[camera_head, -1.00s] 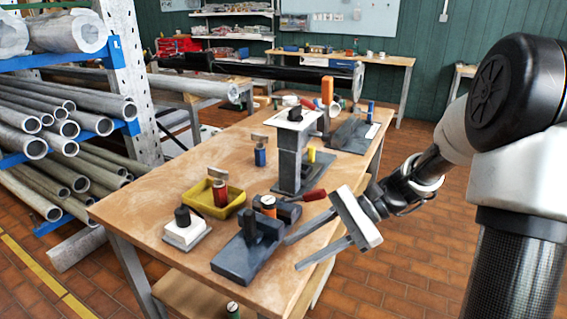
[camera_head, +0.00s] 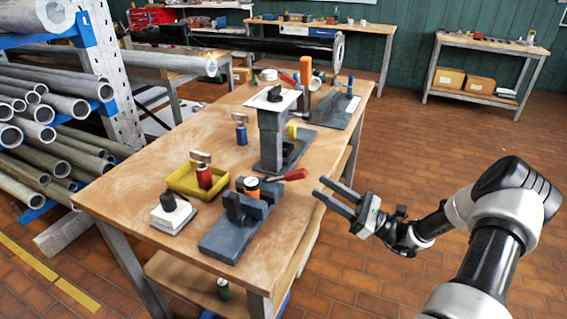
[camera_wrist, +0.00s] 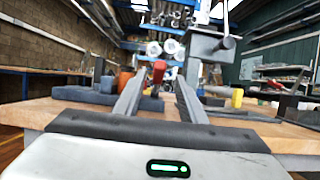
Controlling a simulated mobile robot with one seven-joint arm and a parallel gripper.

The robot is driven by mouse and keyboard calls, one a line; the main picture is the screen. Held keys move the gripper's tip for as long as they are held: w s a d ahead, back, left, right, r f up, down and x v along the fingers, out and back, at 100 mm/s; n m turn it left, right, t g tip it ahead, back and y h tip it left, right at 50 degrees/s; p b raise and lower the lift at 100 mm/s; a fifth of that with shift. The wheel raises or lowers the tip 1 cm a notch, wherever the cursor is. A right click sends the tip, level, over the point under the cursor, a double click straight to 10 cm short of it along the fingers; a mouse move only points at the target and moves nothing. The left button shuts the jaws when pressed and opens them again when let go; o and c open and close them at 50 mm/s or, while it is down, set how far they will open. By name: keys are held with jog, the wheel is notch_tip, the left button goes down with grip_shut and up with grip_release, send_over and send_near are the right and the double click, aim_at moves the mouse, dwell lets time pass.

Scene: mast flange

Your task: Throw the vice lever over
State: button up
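The dark grey vice (camera_head: 222,238) sits near the front right edge of the wooden bench, with an orange-banded cylinder (camera_head: 251,188) at its jaws. Its red-handled lever (camera_head: 294,175) sticks out to the right, toward the bench edge. My gripper (camera_head: 320,187) is open and empty, just right of the lever's end, its fingers pointing left toward it. In the wrist view the red lever end (camera_wrist: 160,68) shows between and beyond the two open fingers (camera_wrist: 160,80). I see no contact between fingers and lever.
The bench (camera_head: 130,190) also holds a yellow tray (camera_head: 183,180) with a red-bodied part, a white block with a black knob (camera_head: 173,213), a blue-bodied part (camera_head: 241,131) and a tall grey mast stand (camera_head: 271,140). Open floor lies right of the bench.

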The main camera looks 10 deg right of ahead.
aim_at(284, 178)
jog(key=x, duration=1.3)
jog(key=shift+w+a, duration=0.1)
jog(key=shift+a, duration=0.15)
jog(key=shift+c, duration=0.5)
grip_shut()
